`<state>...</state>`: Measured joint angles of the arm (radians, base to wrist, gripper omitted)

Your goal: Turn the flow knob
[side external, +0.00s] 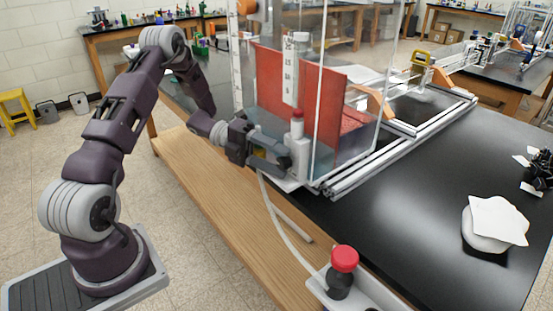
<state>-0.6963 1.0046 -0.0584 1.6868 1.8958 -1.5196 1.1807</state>
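A dark knob with a red cap (343,258) stands on a white base (372,296) at the bottom. I cannot tell for certain which of these is the flow knob. My gripper (276,160) is at the left side of the white fitting, low by the tank wall. Its fingers reach toward the fitting; contact and finger gap are unclear at this size.
A pale tube (280,225) runs from below the fitting to the white base. Metal extrusion rails (400,145) lie on the black bench (410,220), behind the wooden front ledge (215,205). A white cloth-like item (498,220) lies at right. The bench between is clear.

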